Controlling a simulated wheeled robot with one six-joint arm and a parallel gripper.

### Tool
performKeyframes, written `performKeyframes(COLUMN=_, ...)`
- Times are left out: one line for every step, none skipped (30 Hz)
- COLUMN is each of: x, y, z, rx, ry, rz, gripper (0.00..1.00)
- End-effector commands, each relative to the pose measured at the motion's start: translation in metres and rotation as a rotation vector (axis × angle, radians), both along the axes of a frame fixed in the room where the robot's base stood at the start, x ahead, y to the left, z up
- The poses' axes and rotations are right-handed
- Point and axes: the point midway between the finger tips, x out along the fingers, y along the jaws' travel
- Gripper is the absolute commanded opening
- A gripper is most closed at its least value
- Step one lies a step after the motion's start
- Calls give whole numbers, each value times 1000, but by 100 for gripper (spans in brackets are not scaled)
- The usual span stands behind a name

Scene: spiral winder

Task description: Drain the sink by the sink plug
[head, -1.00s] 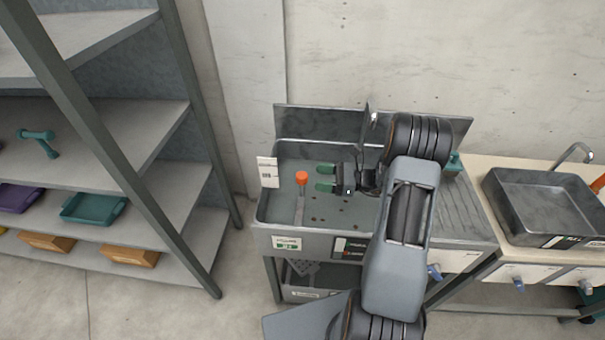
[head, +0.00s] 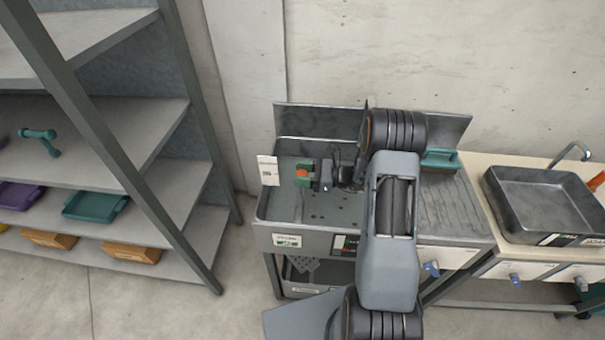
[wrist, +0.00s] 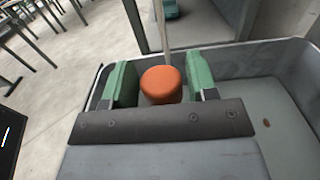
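The sink plug has an orange knob (head: 301,174) on a grey stem (head: 299,207) that stands in the left part of the metal sink (head: 345,222). My gripper (head: 304,172) has its two green fingers on either side of the orange knob in the head view. In the wrist view the orange knob (wrist: 161,84) sits between the open green fingers (wrist: 160,82), with a small gap on the left and a narrower one on the right. The foot of the stem and the drain are not clear.
A teal object (head: 440,158) lies on the drainboard right of the sink. A second, dark basin (head: 540,200) with a tap is on the counter at right. A shelf unit (head: 140,170) with trays stands at left. My arm covers the sink's right part.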

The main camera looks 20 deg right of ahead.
Motion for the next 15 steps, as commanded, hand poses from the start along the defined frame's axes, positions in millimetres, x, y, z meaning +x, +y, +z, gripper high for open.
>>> performKeyframes(x=0, y=0, z=0, rx=0, ry=0, rz=0, gripper=48)
performKeyframes(x=0, y=0, z=0, rx=0, ry=0, rz=0, gripper=45)
performKeyframes(x=0, y=0, z=0, rx=0, ry=0, rz=0, gripper=41)
performKeyframes(x=0, y=0, z=0, rx=0, ry=0, rz=0, gripper=38)
performKeyframes(x=0, y=0, z=0, rx=0, ry=0, rz=0, gripper=35)
performKeyframes(x=0, y=0, z=0, rx=0, ry=0, rz=0, gripper=32)
performKeyframes(x=0, y=0, z=0, rx=0, ry=0, rz=0, gripper=29)
performKeyframes(x=0, y=0, z=0, rx=0, ry=0, rz=0, gripper=26)
performKeyframes(x=0, y=0, z=0, rx=0, ry=0, rz=0, gripper=22)
performKeyframes(x=0, y=0, z=0, rx=0, ry=0, rz=0, gripper=19)
performKeyframes(x=0, y=0, z=0, rx=0, ry=0, rz=0, gripper=16)
performKeyframes(x=0, y=0, z=0, rx=0, ry=0, rz=1, gripper=12)
performKeyframes(x=0, y=0, z=0, rx=0, ry=0, rz=1, gripper=9)
performKeyframes(x=0, y=0, z=0, rx=0, ry=1, rz=1, gripper=7)
performKeyframes(x=0, y=0, z=0, rx=0, ry=1, rz=1, gripper=3)
